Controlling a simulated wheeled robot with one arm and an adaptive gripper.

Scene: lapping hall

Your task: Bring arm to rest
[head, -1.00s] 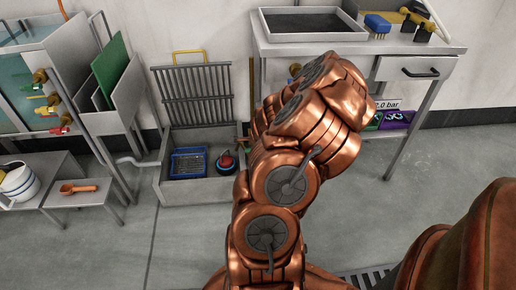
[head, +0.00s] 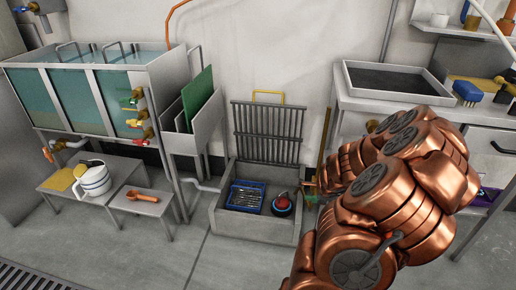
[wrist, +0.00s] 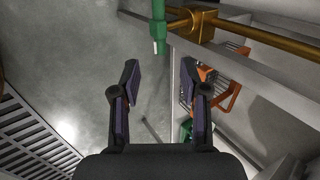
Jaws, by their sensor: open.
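My copper-coloured arm is folded at the right of the head view, in front of the steel table. My gripper (wrist: 158,85) shows in the wrist view, its two dark fingers spread apart with nothing between them. Below the fingers is grey floor. In the head view the fingers are hidden behind the arm.
Water tanks (head: 85,92) with taps stand at the left above a low bench (head: 75,208) with a white jug (head: 94,180). A brass pipe (wrist: 205,22) with a green fitting (wrist: 158,25) is close to my gripper.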

